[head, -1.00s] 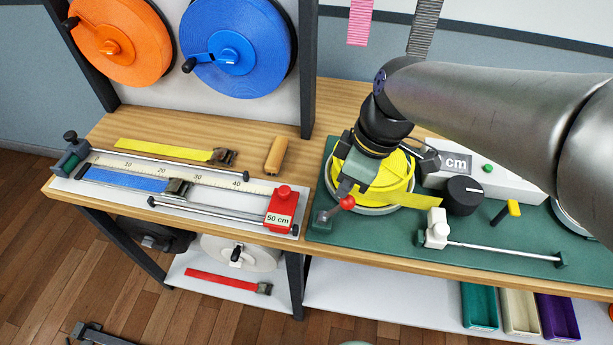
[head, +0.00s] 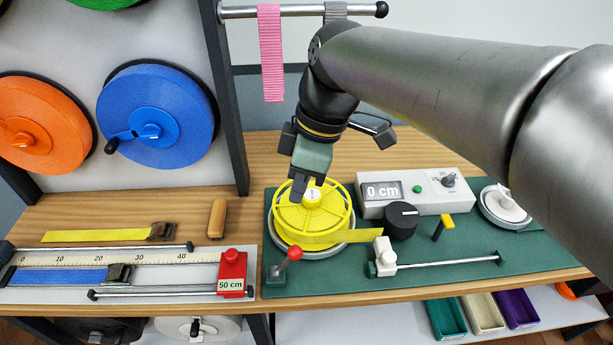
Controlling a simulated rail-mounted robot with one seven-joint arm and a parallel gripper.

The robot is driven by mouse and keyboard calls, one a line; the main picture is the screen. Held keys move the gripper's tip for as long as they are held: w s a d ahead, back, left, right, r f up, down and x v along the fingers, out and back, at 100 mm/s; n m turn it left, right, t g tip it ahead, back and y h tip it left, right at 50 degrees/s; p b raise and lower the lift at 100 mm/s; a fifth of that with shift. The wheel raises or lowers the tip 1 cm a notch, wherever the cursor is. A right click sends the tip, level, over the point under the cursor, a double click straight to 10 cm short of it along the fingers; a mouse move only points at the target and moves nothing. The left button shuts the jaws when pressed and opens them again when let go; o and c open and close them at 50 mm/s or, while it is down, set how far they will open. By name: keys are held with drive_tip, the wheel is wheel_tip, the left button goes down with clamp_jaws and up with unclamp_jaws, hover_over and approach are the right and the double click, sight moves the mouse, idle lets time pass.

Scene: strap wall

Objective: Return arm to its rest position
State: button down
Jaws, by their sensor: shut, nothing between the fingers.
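My gripper (head: 307,192) is at the centre of the head view, pointing down above the yellow strap reel (head: 313,214) on the green mat. Its fingers are shut with nothing between them. The fingertips overlap the reel's top in the picture; I cannot tell whether they touch it. My arm reaches in from the right and hides part of the back wall and bench.
A measuring box (head: 414,192) reading 0 cm, a black knob (head: 401,221) and a red-tipped lever (head: 294,254) stand around the reel. A ruler jig (head: 150,257) with blue strap lies left. Blue (head: 157,112) and orange reels hang behind. Pink strap (head: 271,55) hangs from a rail.

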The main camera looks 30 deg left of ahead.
drive_tip(key=w+d+f+m+t+h, duration=0.1)
drive_tip(key=w+d+f+m, duration=0.15)
drive_tip(key=d+m, duration=0.4)
drive_tip(key=w+d+f+m+t, duration=0.1)
drive_tip(key=d+f+m, duration=0.25)
drive_tip(key=d, duration=0.55)
drive_tip(key=s+d+f+m, duration=0.2)
drive_tip(key=d+f+m, duration=0.1)
drive_tip(key=d, duration=0.3)
drive_tip(key=s+d+f+m, duration=0.2)
drive_tip(key=d+m, duration=0.2)
drive_tip(key=d, duration=0.1)
drive_tip(key=s+d+f+m+h, duration=0.1)
drive_tip(key=s+d+f+m, duration=0.1)
drive_tip(key=d, duration=0.4)
drive_tip(key=f+m, duration=0.1)
drive_tip(key=m, duration=0.1)
drive_tip(key=shift+s+d+f+m, duration=0.3)
drive_tip(key=shift+s+d+f, duration=0.05)
